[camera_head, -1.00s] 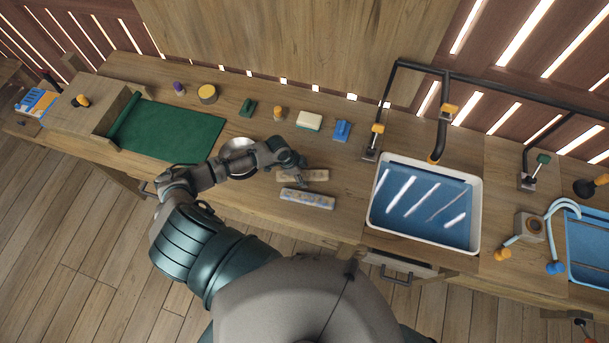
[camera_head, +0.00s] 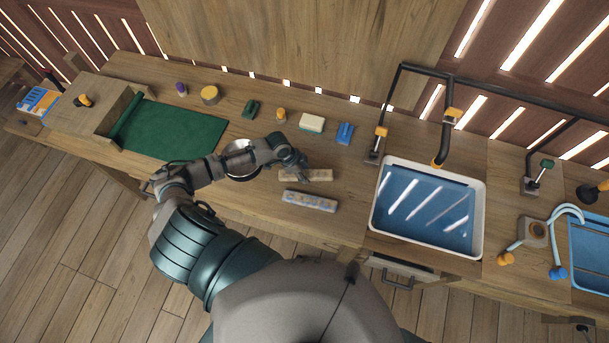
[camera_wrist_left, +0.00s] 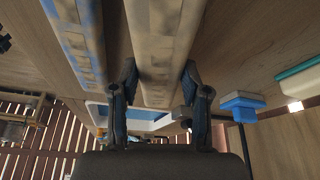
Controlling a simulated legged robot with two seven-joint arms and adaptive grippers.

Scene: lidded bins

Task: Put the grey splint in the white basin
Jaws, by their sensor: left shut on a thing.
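A long grey-tan splint (camera_head: 320,175) lies on the workbench, left of the white basin. My left gripper (camera_head: 303,179) is over its middle and shut on it. In the left wrist view the fingers of my left gripper (camera_wrist_left: 158,100) stand on both sides of the grey-tan splint (camera_wrist_left: 160,45). A second splint, pale grey with blue patches (camera_head: 310,201), lies beside it on the near side; it also shows in the left wrist view (camera_wrist_left: 82,40). The white basin (camera_head: 376,222) is rectangular with a blue inside. My right gripper is not in view.
A round metal bowl (camera_head: 229,164) sits under my left forearm. A green mat (camera_head: 175,130) lies to the left. A blue block (camera_head: 345,132), a cream block (camera_head: 311,123) and several small items stand along the back. A black tap (camera_head: 443,140) rises behind the basin.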

